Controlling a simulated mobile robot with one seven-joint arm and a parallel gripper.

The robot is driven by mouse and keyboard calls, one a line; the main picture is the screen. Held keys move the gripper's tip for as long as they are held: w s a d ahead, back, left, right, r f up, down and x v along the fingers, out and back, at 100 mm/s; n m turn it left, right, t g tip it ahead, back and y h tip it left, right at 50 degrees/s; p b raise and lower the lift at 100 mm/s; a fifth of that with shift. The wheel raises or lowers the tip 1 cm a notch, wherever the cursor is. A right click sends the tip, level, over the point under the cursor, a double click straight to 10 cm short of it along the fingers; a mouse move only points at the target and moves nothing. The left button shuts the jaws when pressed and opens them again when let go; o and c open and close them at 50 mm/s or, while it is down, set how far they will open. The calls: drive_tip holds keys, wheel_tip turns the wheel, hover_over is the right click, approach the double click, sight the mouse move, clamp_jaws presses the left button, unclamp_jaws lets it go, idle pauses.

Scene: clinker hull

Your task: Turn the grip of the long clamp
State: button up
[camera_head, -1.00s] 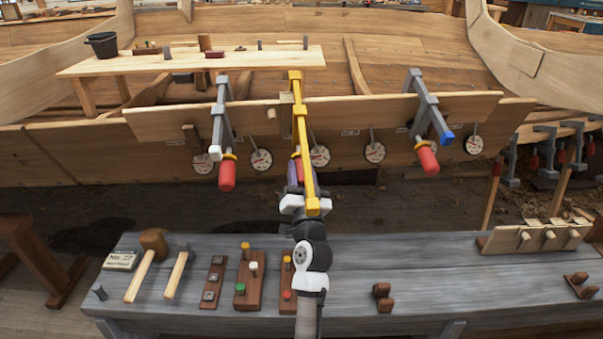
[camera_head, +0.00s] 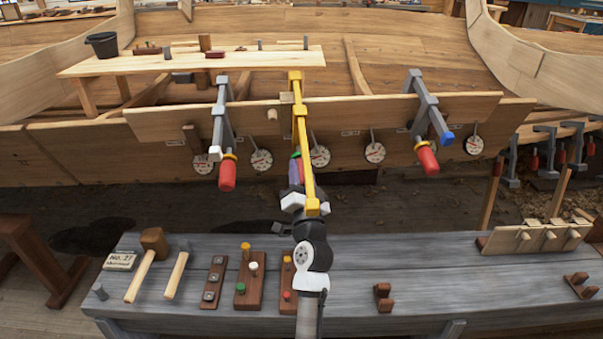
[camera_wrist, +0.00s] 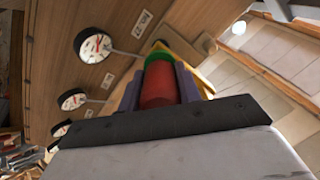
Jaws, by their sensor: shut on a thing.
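The long clamp (camera_head: 303,140) has a yellow bar and hangs on the plank at the middle of the hull. Its red grip (camera_wrist: 159,84) with a green collar (camera_wrist: 158,58) shows in the wrist view. My gripper (camera_wrist: 157,88) is shut on the red grip, one purple-grey finger on each side of it. In the head view my gripper (camera_head: 296,178) is below and behind the yellow bar, which hides most of the grip; a bit of green shows beside the bar.
Two grey clamps with red grips hang on the plank, one left (camera_head: 221,130) and one right (camera_head: 428,120). Round dials (camera_head: 261,160) hang along the plank's lower edge. A grey bench (camera_head: 450,270) with mallets and peg blocks stands in front, below my arm.

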drive_tip(key=o, duration=1)
drive_tip(key=shift+s, duration=0.1)
drive_tip(key=b+v, duration=0.4)
drive_tip(key=v, duration=0.9)
drive_tip(key=shift+s, duration=0.3)
